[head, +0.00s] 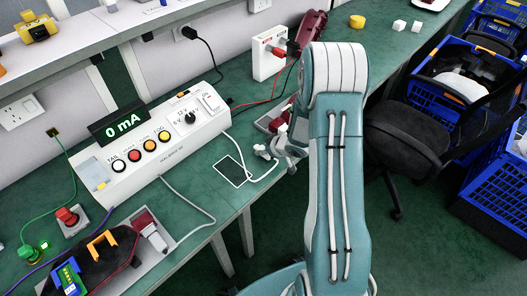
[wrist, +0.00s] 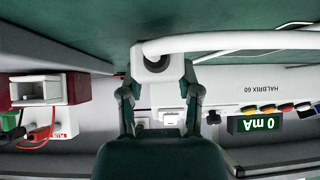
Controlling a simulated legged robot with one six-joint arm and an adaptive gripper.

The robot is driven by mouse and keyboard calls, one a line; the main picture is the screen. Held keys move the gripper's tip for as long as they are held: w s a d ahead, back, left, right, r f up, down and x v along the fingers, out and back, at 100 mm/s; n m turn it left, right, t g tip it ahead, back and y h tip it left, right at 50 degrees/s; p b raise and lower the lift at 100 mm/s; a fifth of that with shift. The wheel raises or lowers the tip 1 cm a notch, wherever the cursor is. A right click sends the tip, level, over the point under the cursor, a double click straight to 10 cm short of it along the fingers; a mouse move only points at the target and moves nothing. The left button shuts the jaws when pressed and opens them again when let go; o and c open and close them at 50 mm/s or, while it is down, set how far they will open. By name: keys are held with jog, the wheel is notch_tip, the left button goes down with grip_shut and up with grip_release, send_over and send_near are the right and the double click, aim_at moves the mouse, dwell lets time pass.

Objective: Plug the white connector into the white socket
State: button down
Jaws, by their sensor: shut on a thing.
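My gripper (wrist: 161,88) is shut on the white connector (wrist: 160,66), with one finger on each side of it in the wrist view. A thick white cable leaves the connector near a dark round opening. The white socket (wrist: 37,79) is a hollow white block on a red housing at the left of the wrist view, apart from the connector. In the head view my gripper (head: 277,150) is low over the bench, beside the red housing (head: 275,118). My arm partly hides that housing, and the socket's opening cannot be made out there.
The white tester box (head: 155,145) with its 0 mA display stands left of my gripper. A white box with red plugs (head: 268,52) stands behind. A chair (head: 410,135) is right of my arm.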

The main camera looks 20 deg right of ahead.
jog(key=d+f+v, duration=0.1)
jog(key=d+v, duration=0.2)
jog(key=v, duration=1.5)
jog(key=shift+w, duration=0.2)
jog(key=shift+r, duration=0.1)
jog(key=c, duration=1.2)
grip_release()
grip_shut()
